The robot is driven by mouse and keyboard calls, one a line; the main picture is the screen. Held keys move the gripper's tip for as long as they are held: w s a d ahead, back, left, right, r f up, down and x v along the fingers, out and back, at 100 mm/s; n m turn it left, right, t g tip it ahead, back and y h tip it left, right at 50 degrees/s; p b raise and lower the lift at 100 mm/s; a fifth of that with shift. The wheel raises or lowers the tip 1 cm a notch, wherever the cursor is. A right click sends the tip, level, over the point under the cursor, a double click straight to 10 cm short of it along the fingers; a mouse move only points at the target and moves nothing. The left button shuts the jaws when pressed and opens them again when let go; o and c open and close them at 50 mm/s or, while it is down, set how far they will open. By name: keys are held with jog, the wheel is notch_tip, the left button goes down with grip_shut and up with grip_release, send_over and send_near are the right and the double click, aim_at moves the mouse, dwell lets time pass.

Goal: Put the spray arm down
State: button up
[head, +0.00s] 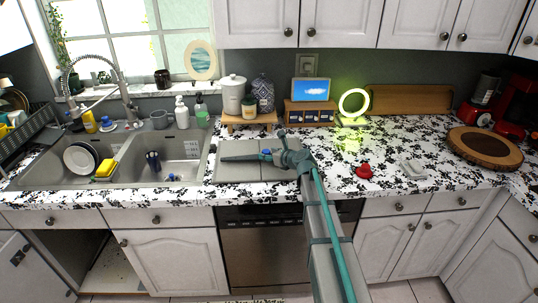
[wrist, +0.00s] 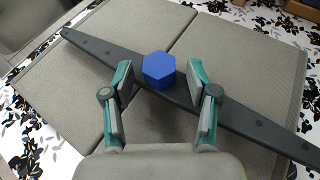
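The spray arm is a long dark grey bar (wrist: 95,47) with a blue hexagonal hub (wrist: 159,70) at its middle. It lies across a grey two-panel mat (wrist: 50,95) on the counter, and I see no clear gap beneath it. In the head view the spray arm (head: 238,158) points left from my gripper, and its right part is hidden behind my arm. My gripper (wrist: 159,68) is open, with a teal-edged finger on each side of the hub and visible space between each finger and the hub. My gripper (head: 272,155) is low over the mat (head: 232,174) in the head view.
The double sink (head: 200,150) is left of the mat, with a dish rack and yellow sponge (head: 106,168). Behind stand canisters (head: 233,95) and a small screen (head: 311,91). A red object (head: 364,171) and white dish (head: 413,168) lie right, with clear counter around them.

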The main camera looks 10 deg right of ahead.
jog(key=shift+r, duration=0.25)
jog(key=b+v, duration=0.2)
jog(key=v, duration=1)
jog(key=shift+f, duration=0.1)
